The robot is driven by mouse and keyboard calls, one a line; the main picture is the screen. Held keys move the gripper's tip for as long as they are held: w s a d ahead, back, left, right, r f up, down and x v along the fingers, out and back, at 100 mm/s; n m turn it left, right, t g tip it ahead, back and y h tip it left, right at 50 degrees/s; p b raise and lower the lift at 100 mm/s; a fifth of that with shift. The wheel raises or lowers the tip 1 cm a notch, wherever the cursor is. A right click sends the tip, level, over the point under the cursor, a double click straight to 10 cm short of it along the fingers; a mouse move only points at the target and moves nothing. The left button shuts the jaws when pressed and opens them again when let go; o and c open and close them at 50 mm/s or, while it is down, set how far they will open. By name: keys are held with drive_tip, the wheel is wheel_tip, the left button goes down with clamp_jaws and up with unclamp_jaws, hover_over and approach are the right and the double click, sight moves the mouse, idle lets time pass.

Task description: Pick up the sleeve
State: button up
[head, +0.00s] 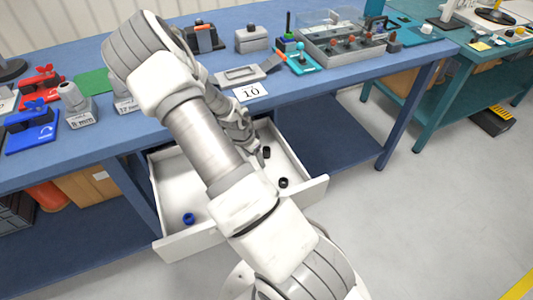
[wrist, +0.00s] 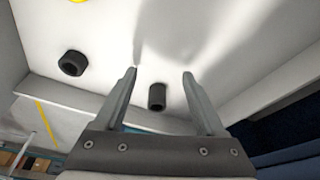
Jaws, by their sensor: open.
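Small sleeve-like pieces lie in the open white drawer (head: 180,178). In the head view there are two black ones (head: 267,152) (head: 284,182) and a blue one (head: 189,218). The wrist view shows one black sleeve (wrist: 157,97) between the lines of my fingers and another black one (wrist: 72,62) to the left. A yellow piece (wrist: 78,1) is cut off at the top edge. My gripper (wrist: 160,73) is open and empty, pointing into the drawer. I cannot tell its height above the sleeve. In the head view my arm hides part of the drawer.
The drawer walls (head: 304,192) surround the pieces. The blue workbench (head: 330,85) stands over the drawer and carries fixtures, a number card (head: 250,92) and tools.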

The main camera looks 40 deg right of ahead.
sight(266, 149)
drive_tip(key=d, duration=0.4)
drive_tip(key=w+d, duration=0.1)
drive_tip(key=d, duration=0.1)
drive_tip(key=shift+f+b, duration=0.1)
drive_tip(key=shift+b, duration=0.2)
drive_tip(key=shift+f, duration=0.45)
clamp_jaws()
